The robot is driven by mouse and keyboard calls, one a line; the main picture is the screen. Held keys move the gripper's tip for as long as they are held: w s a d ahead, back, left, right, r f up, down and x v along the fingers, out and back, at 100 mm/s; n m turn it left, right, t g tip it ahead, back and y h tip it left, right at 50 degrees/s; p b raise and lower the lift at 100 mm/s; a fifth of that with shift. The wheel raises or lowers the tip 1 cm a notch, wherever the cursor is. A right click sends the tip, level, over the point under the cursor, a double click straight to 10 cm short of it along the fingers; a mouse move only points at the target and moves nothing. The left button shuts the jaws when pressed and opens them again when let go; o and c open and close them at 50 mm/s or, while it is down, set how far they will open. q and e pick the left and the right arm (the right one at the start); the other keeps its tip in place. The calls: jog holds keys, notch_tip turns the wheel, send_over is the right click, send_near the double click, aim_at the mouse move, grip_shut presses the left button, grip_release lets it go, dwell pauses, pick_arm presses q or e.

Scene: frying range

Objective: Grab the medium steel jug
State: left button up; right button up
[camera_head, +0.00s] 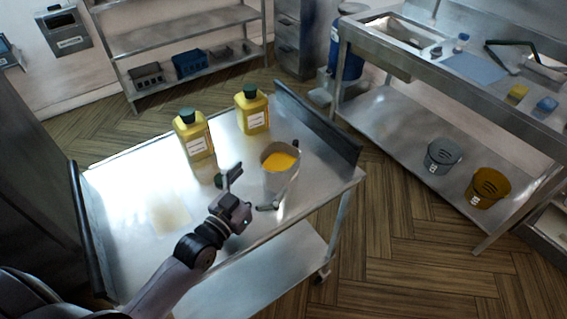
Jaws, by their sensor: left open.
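The steel jug (279,180) stands upright on the steel cart (130,199), near its right end. My left gripper (249,191) is open just to the left of the jug, with one finger raised behind and another in front at the jug's lower side. I cannot tell whether the fingers touch the jug. My right gripper does not show.
Two yellow bottles with green caps, one (195,137) behind my gripper and one (252,110) behind the jug, stand on the cart. A dark raised panel (318,130) edges the cart's right end.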

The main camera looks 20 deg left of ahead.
aim_at(270, 168)
pick_arm(q)
jog(key=x, duration=0.4)
jog(key=shift+w+p, duration=0.2)
jog(key=shift+p, duration=0.1)
jog(key=shift+w+d, duration=0.15)
jog(key=shift+w, duration=0.25)
jog(key=p+x, duration=0.1)
jog(key=x, duration=0.4)
jog(key=shift+w, duration=0.2)
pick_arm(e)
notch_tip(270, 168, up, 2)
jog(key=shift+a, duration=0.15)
pick_arm(q)
jog(key=shift+s, duration=0.1)
jog(key=shift+c, duration=0.3)
jog(key=c, duration=2)
jog(key=shift+r, duration=0.1)
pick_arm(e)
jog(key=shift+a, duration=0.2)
